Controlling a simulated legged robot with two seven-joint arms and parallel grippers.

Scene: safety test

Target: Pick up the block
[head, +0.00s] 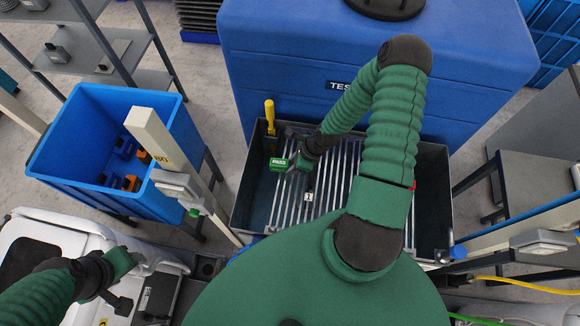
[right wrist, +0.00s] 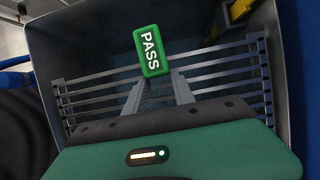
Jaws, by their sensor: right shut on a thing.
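The green block (right wrist: 151,51) marked "PASS" shows in the right wrist view between the fingertips of my right gripper (right wrist: 156,82). In the head view the same block (head: 279,164) is at the tip of my right gripper (head: 293,163), over the left part of a slatted grey tray (head: 238,205). My right gripper is shut on the block. The block's gap above the slats is hard to judge. My left gripper (head: 122,264) is at the lower left, away from the tray; its jaw opening is not clear.
A yellow-handled tool (head: 269,118) stands in the tray's back left corner, close to the block. A blue bin (head: 70,170) with orange and dark items is at left. A big blue tank (head: 350,60) stands behind the tray. Posts flank the tray.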

